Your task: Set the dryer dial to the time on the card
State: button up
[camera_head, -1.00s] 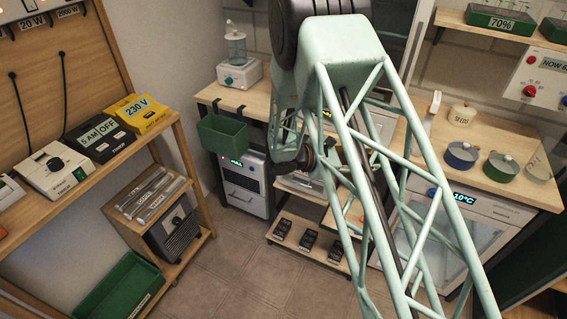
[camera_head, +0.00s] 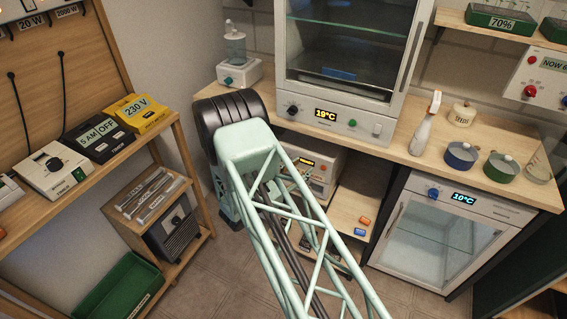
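No thing in view is plainly marked as the dryer, and I cannot make out a card with a time for it. A beige unit (camera_head: 325,163) with a small lit orange display stands under the counter, partly behind my arm; I cannot tell whether it is the dryer. A tall glass-fronted cabinet (camera_head: 335,104) on the counter has a black dial (camera_head: 292,110), a 19°C display and a green knob. My arm crosses the middle, its elbow at the counter's left end. My gripper is hidden behind or below the arm.
A fridge-like cabinet (camera_head: 440,235) reading 10°C stands under the counter (camera_head: 400,150) at right. Pots, a spray bottle (camera_head: 425,124) and a seeds jar (camera_head: 462,115) stand on top. Timers and a yellow 230 V box (camera_head: 143,112) sit on the left bench. Floor is open at lower middle.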

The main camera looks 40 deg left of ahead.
jog(key=s+a+f+n+y, duration=0.4)
jog(key=s+a+f, duration=0.3)
jog(key=a, duration=0.3)
jog(key=shift+s+a+f+t+y, duration=0.15)
jog(key=shift+s+f+t+y, duration=0.25)
jog(key=shift+s, duration=0.45)
jog(key=shift+w, duration=0.1)
jog(key=w+a+b, duration=0.2)
jog(key=w+a, duration=0.1)
jog(key=w, duration=1)
jog(key=shift+w+b, duration=0.15)
jog(key=shift+b, duration=0.15)
jog(key=shift+d, duration=0.1)
jog(key=c, duration=0.8)
